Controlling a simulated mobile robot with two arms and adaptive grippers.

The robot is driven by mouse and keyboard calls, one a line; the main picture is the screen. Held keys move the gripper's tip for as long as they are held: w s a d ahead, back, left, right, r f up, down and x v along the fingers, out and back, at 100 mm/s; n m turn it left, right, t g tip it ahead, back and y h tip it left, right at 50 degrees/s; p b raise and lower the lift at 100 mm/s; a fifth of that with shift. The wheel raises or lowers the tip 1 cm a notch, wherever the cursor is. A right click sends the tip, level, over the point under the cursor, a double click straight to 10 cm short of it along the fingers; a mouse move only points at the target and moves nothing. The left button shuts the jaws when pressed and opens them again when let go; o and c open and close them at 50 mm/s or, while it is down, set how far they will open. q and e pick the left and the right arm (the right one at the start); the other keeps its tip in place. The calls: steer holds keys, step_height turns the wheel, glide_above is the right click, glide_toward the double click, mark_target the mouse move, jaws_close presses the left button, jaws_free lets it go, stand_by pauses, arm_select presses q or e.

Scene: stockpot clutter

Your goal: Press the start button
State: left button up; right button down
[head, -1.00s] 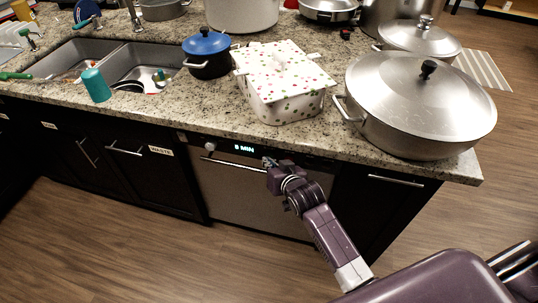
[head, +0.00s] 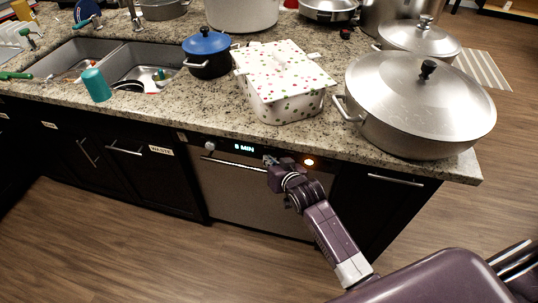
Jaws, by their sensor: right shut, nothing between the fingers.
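A dishwasher (head: 232,190) with a steel front sits under the counter. Its dark control strip carries a lit display (head: 243,147) that reads "8 MIN". My right gripper (head: 269,160) is shut and empty in front of the strip, between the display and the orange light. It is left of the light and appears apart from it. Whether its tips touch the panel cannot be told. My left gripper is not in view.
A large lidded pan (head: 420,95) stands near the counter's (head: 170,118) front edge, with a polka-dot box (head: 285,90) and a blue-lidded pot (head: 207,50) to its left. The dishwasher handle (head: 232,163) runs below the strip. The wood floor (head: 130,235) in front is clear.

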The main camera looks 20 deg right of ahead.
steer(key=shift+r, duration=0.1)
steer(key=shift+s+a+p, duration=0.25)
steer(key=shift+s+p, duration=0.05)
steer(key=shift+p, duration=0.1)
steer(key=shift+s+a, duration=0.2)
steer(key=shift+s, duration=0.15)
steer(key=s+a+p, duration=0.2)
steer(key=s, duration=0.2)
steer(key=shift+s+a+p, duration=0.1)
steer(key=shift+a+p, duration=0.3)
stand_by(0.4)
